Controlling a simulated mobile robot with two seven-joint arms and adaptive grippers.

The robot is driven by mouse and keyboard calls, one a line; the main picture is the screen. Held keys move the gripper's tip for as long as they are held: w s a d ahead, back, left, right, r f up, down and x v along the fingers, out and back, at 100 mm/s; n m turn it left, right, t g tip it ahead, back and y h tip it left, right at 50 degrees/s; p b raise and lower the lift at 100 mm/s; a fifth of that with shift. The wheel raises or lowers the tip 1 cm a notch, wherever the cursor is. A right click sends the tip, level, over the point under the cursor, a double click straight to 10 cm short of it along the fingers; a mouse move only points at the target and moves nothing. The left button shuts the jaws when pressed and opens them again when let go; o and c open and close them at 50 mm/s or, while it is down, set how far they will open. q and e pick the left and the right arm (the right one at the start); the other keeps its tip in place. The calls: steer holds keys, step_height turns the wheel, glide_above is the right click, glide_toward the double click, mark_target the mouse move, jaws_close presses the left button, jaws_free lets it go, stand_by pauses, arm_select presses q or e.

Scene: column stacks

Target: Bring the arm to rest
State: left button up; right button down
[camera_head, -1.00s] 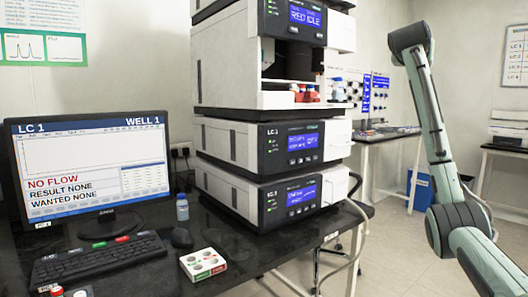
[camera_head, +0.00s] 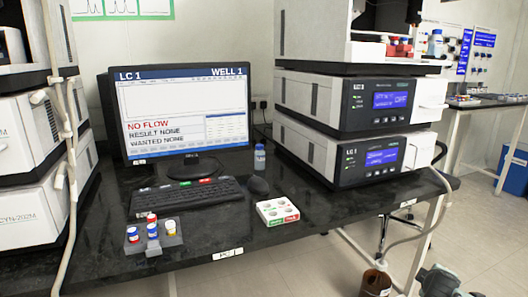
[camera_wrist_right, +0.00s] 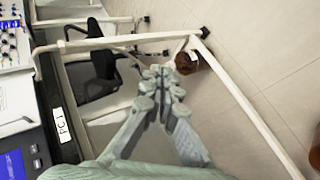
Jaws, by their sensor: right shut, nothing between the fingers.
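My right gripper (camera_wrist_right: 160,72) shows in the right wrist view with its fingertips together, shut and empty. It hangs over the floor, beside the table's front edge in that picture. In the head view only a piece of my right arm (camera_head: 440,281) shows at the bottom right corner, low and in front of the table. The right gripper's fingers are not visible there. My left gripper is in neither view.
A brown container (camera_head: 375,284) stands low by the table leg. Floor shows at right.

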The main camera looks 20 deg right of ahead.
steer(key=s+a+f+n+g+y, duration=0.15)
steer(key=s+a+f, duration=0.25)
steer(key=s+f, duration=0.55)
steer(key=s+a+f+m+y, duration=0.1)
steer(key=a+f, duration=0.3)
steer(key=a, duration=0.5)
steer(key=s+a+f+m+g+y, duration=0.1)
steer(key=a+f, duration=0.4)
steer(key=a, duration=0.5)
steer(key=s+a+f+m+y, duration=0.3)
steer(key=s+a+f+y, duration=0.1)
steer(key=a, duration=0.6)
steer(key=shift+s+f+g, duration=0.15)
steer(key=shift+s+g, duration=0.2)
steer(key=shift+s, duration=0.05)
steer(key=shift+d, duration=0.1)
